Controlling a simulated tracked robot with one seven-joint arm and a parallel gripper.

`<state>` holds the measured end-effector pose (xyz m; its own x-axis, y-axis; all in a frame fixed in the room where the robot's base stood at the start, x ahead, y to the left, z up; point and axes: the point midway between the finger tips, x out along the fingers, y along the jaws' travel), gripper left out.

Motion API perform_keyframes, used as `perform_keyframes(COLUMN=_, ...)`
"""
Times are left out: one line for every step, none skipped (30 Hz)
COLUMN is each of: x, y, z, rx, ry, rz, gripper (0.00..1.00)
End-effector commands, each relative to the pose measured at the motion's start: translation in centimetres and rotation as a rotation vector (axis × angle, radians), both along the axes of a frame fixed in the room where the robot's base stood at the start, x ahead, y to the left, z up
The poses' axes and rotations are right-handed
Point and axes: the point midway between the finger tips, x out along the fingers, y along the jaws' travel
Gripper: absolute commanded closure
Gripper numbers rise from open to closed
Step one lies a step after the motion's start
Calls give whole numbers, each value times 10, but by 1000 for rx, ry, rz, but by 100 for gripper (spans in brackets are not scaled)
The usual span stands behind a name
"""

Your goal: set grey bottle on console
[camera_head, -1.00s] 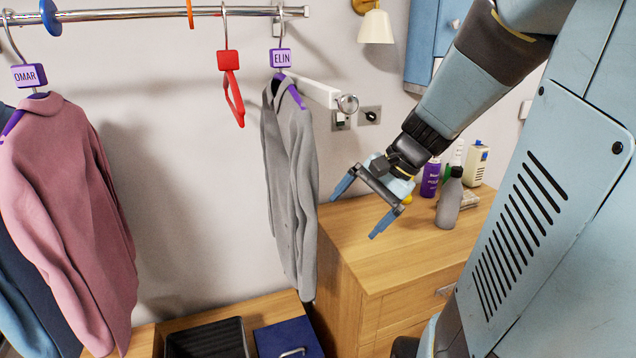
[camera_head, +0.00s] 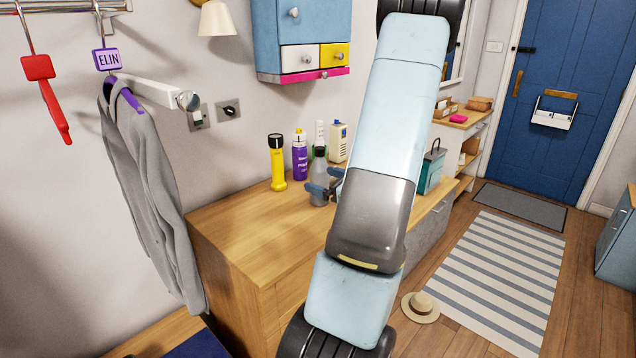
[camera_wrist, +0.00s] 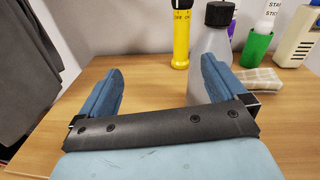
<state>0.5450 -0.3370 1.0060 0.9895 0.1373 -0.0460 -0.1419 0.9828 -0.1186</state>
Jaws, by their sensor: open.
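The grey bottle (camera_head: 319,165) has a dark cap and stands upright on the wooden top of a chest of drawers. It also shows in the wrist view (camera_wrist: 211,50), right of centre, its lower part hidden by a finger. My gripper (camera_wrist: 158,75) is open, with nothing between its blue fingers. The bottle lines up with the right finger, not the middle of the gap; I cannot tell whether they touch. In the head view my gripper (camera_head: 325,181) is at the bottle, partly hidden by my arm. A wood-topped piece that looks like the console (camera_head: 477,117) stands farther back, near the blue door.
A yellow torch (camera_head: 277,162), a purple bottle (camera_head: 300,158) and a cream container (camera_head: 337,143) stand close around the bottle. A folded cloth (camera_wrist: 250,80) lies right of it. The chest's front top (camera_head: 245,235) is clear. A hat (camera_head: 420,306) lies on the floor.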

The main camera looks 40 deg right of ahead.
Motion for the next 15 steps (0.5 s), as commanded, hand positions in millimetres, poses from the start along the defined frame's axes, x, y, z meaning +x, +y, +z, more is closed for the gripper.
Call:
perform_keyframes(x=-8, y=-17, z=-8, rx=35, ry=-10, rz=-59, gripper=2)
perform_keyframes(x=-12, y=-26, z=-12, rx=53, ry=-16, rz=-91, gripper=2)
perform_keyframes(x=-16, y=-36, z=-16, rx=71, ry=-23, rz=-128, gripper=2)
perform_keyframes(x=-19, y=-42, z=-19, rx=83, ry=-28, rz=-150, gripper=2)
perform_keyframes(x=-22, y=-47, z=-21, rx=92, ry=-31, rz=-170, gripper=2)
perform_keyframes(x=-25, y=-52, z=-23, rx=102, ry=-36, rz=-190, gripper=2)
perform_keyframes(x=-26, y=-56, z=-24, rx=109, ry=-38, rz=-202, gripper=2)
perform_keyframes(x=-27, y=-58, z=-25, rx=113, ry=-40, rz=-211, gripper=2)
perform_keyframes(x=-25, y=-60, z=-26, rx=117, ry=-42, rz=-217, gripper=2)
perform_keyframes(x=-23, y=-61, z=-27, rx=118, ry=-42, rz=-220, gripper=2)
perform_keyframes(x=-20, y=-62, z=-27, rx=119, ry=-43, rz=-222, gripper=2)
perform_keyframes(x=-15, y=-62, z=-27, rx=118, ry=-44, rz=-222, gripper=2)
perform_keyframes(x=-10, y=-62, z=-26, rx=118, ry=-44, rz=-221, gripper=2)
perform_keyframes(x=-5, y=-62, z=-26, rx=118, ry=-44, rz=-221, gripper=2)
perform_keyframes(x=2, y=-62, z=-26, rx=118, ry=-44, rz=-220, gripper=2)
